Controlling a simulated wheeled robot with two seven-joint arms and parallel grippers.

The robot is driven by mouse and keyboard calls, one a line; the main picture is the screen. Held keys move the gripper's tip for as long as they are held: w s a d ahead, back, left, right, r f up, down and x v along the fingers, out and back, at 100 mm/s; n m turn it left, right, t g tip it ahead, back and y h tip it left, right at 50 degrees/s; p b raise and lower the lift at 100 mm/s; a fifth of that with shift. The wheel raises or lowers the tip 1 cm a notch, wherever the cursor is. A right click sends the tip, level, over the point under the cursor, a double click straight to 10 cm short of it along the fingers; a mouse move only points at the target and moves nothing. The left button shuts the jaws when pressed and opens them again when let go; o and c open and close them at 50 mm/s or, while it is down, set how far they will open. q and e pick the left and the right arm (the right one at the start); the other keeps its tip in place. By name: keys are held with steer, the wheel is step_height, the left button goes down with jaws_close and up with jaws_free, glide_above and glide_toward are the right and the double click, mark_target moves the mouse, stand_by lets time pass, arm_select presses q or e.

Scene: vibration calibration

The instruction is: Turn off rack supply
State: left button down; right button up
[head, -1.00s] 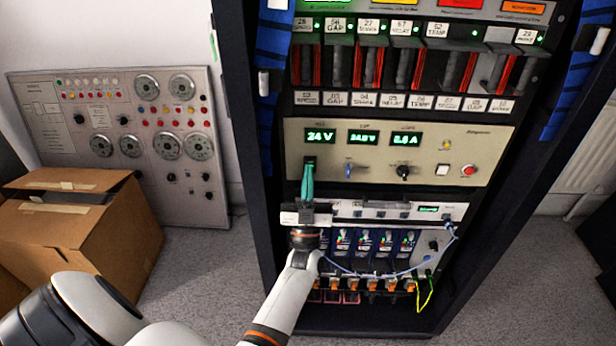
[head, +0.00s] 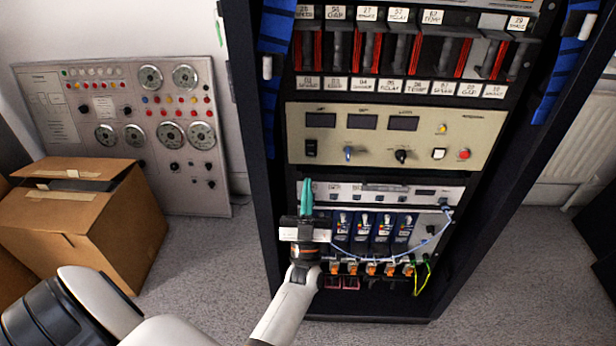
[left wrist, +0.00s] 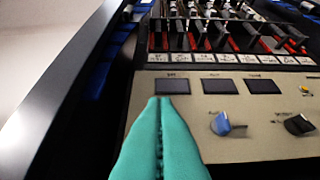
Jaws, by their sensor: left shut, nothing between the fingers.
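The rack supply (head: 470,124) is a beige panel across the middle of the rack. Its three displays (head: 362,122) are dark, and they are dark in the left wrist view (left wrist: 220,86) too. A black rocker switch (head: 311,148) sits under the left display. My left gripper (head: 307,182) has teal fingers, shut and empty, a little below the switch and apart from it. In the left wrist view the shut fingers (left wrist: 158,102) point at the panel and hide the switch. My right gripper is in neither view.
Dark rack posts with blue cable bundles (head: 278,60) flank the panel. Below are a slim grey unit, blue modules (head: 383,230) and a loose blue cable. A cardboard box (head: 85,215) and a gauge panel (head: 130,130) stand on the left.

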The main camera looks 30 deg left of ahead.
arm_select(q)
steer(key=shift+s+d+f, duration=0.4)
steer(key=shift+s+f, duration=0.1)
steer(key=shift+s, duration=0.15)
steer(key=shift+s+d+f, duration=0.35)
steer(key=shift+s+f, duration=0.1)
steer(key=shift+s, duration=0.15)
steer(key=shift+s+d+f, duration=0.4)
steer(key=shift+s+f, duration=0.1)
steer(key=shift+s, duration=0.15)
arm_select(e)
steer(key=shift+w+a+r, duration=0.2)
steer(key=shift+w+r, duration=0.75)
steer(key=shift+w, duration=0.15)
